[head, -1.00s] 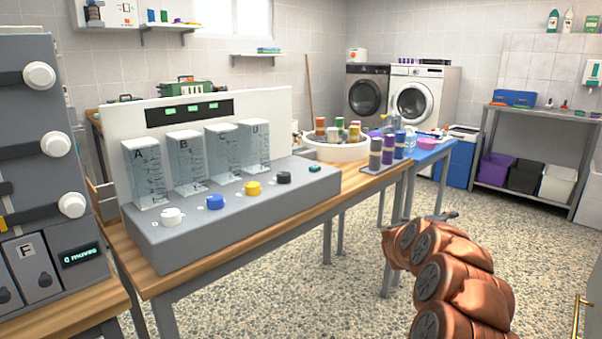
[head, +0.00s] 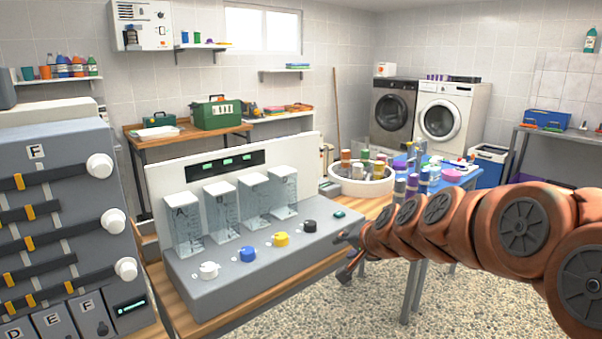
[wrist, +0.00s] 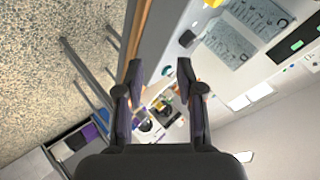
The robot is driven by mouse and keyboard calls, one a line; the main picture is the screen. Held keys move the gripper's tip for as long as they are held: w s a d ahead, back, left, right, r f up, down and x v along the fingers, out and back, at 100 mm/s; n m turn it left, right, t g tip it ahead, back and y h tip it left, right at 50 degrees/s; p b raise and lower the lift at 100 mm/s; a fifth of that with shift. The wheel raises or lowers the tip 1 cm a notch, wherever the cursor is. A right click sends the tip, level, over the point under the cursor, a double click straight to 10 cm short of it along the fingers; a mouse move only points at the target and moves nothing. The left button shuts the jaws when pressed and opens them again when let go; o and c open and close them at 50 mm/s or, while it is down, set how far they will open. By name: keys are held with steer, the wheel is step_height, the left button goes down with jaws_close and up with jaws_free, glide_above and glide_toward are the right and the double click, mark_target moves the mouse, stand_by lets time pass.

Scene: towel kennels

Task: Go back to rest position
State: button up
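My gripper (wrist: 159,75) is open in the wrist view, with two dark fingers apart and nothing held between them. In the head view my gripper (head: 345,257) is small and partly edge-on at the end of my copper-coloured arm. It is in front of the right end of the grey dispenser console (head: 275,262). The console carries clear containers marked with letters and white, blue, yellow and black knobs. No contact between gripper and console can be made out.
A grey panel (head: 60,205) with sliders and white knobs stands at the left. A white round tub (head: 362,186) with coloured bottles sits beyond the console. A blue table (head: 455,178) is behind my arm. Open speckled floor (head: 375,310) lies below my arm.

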steer(key=s+d+n+g+h+p, duration=0.1)
steer(key=s+d+n+g+p, duration=0.1)
steer(key=s, duration=1.2)
steer(key=s+d+r+n+g+h+p, duration=0.1)
steer(key=s+g+p, duration=0.4)
steer(key=s, duration=0.9)
steer(key=s+d+r+n+g+h+p, duration=0.1)
steer(key=s+d+n+g+p, duration=0.2)
steer(key=s, duration=1.1)
steer(key=shift+s+d+n+g+h+p, duration=0.4)
steer(key=shift+d+g+p, duration=0.15)
steer(key=shift+d, duration=0.2)
steer(key=shift+d, duration=0.1)
